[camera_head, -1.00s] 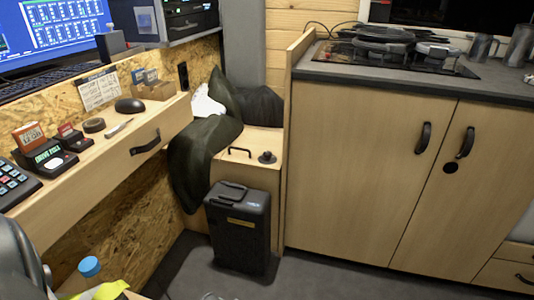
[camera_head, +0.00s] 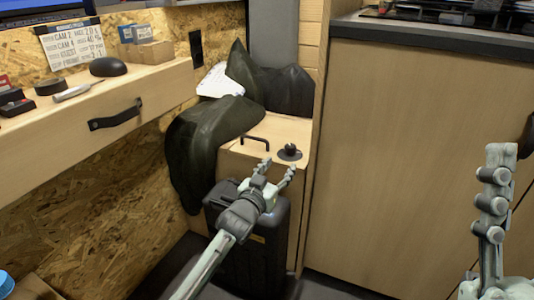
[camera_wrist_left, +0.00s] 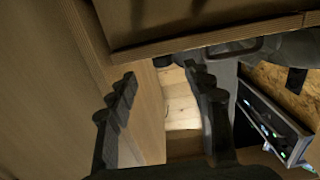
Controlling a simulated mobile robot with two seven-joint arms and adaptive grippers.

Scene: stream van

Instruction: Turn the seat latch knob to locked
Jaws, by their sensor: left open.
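The seat latch knob (camera_head: 289,152) is a small dark knob on a round black base, on top of the light wood seat box (camera_head: 262,130). I cannot make out the knob surely in that view. Part of my right gripper (camera_head: 492,205) stands at the right edge; only one finger shows clearly.
A black handle (camera_head: 255,141) is left of the knob. Dark cloth (camera_head: 205,135) drapes over the box's left side. A black case (camera_head: 290,225) stands in front, below my left gripper. A tall cabinet (camera_head: 410,140) closes the right side, and a desk drawer (camera_head: 150,100) the left.

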